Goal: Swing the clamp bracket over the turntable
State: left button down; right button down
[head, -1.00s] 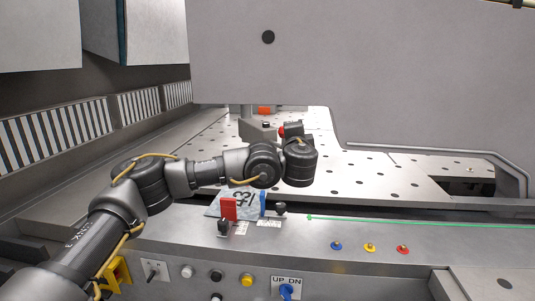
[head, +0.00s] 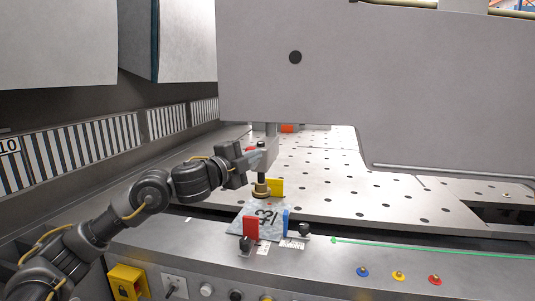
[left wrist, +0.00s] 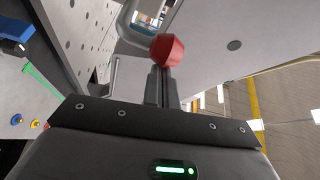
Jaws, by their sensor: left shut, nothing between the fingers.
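The grey clamp bracket (head: 267,150) hangs below the big upper beam, with its arm pointing toward me. Its red ball knob (head: 250,149) shows large in the left wrist view (left wrist: 167,50). A brass-coloured round piece (head: 261,189) is under the bracket's near end; I cannot tell whether it is the turntable or a clamp pad. My left gripper (head: 243,158) is at the left side of the bracket. In the left wrist view its shut fingers (left wrist: 165,72) are empty and their tips are right at the knob, seemingly against it. My right gripper is not in view.
A yellow block (head: 275,186) is beside the brass piece. A marked sheet (head: 262,214) lies in front, with a red block (head: 250,227) and a blue block (head: 285,221). The perforated table (head: 350,185) is clear to the right. The upper beam (head: 400,80) hangs low.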

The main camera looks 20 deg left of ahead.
pick_arm(q)
jog(key=shift+a, duration=0.45)
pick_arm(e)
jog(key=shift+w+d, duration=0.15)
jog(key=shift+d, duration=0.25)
pick_arm(q)
jog(key=shift+y, duration=0.3)
jog(key=shift+r, duration=0.1)
